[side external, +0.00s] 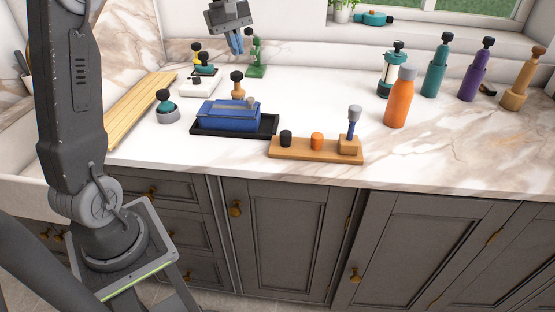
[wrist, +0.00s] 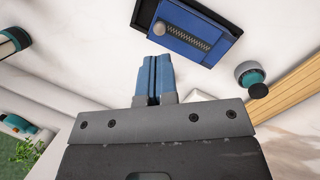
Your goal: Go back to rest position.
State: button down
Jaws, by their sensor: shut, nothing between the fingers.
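My gripper (side external: 237,45) hangs above the back of the marble counter in the side external view, its blue fingers pointing down. The fingers (wrist: 158,75) are together and empty in the wrist view. The gripper is clear of everything on the counter. A blue box (side external: 230,115) sits in a black tray (side external: 264,131) on the counter, apart from the gripper. The blue box also shows at the top of the wrist view (wrist: 192,25).
A wooden stand (side external: 290,153) with black, orange and blue-handled pieces is near the front edge. An orange bottle (side external: 400,100), a teal bottle (side external: 436,70) and a purple bottle (side external: 473,80) stand at right. A slatted board (side external: 137,108) lies at left. The front right counter is bare.

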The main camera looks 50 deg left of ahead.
jog(key=s+d+r+m+t+y, duration=0.1)
jog(key=s+d+m, duration=0.35)
jog(key=d, duration=0.25)
jog(key=s+d+m+t+y, duration=0.1)
jog(key=s+d+m, duration=0.35)
jog(key=d, duration=0.25)
jog(key=s+d+f+m+t, duration=0.1)
jog(key=s+d+f+m, duration=0.1)
jog(key=s, duration=0.3)
jog(key=s+d+f+m+t, duration=0.1)
jog(key=s+d+f+m, duration=0.2)
jog(key=s, duration=0.3)
jog(key=shift+s+d+m+t+y, duration=0.15)
jog(key=shift+d+m+t+y, duration=0.15)
jog(key=shift+d+m, duration=0.6)
jog(key=shift+f, duration=0.1)
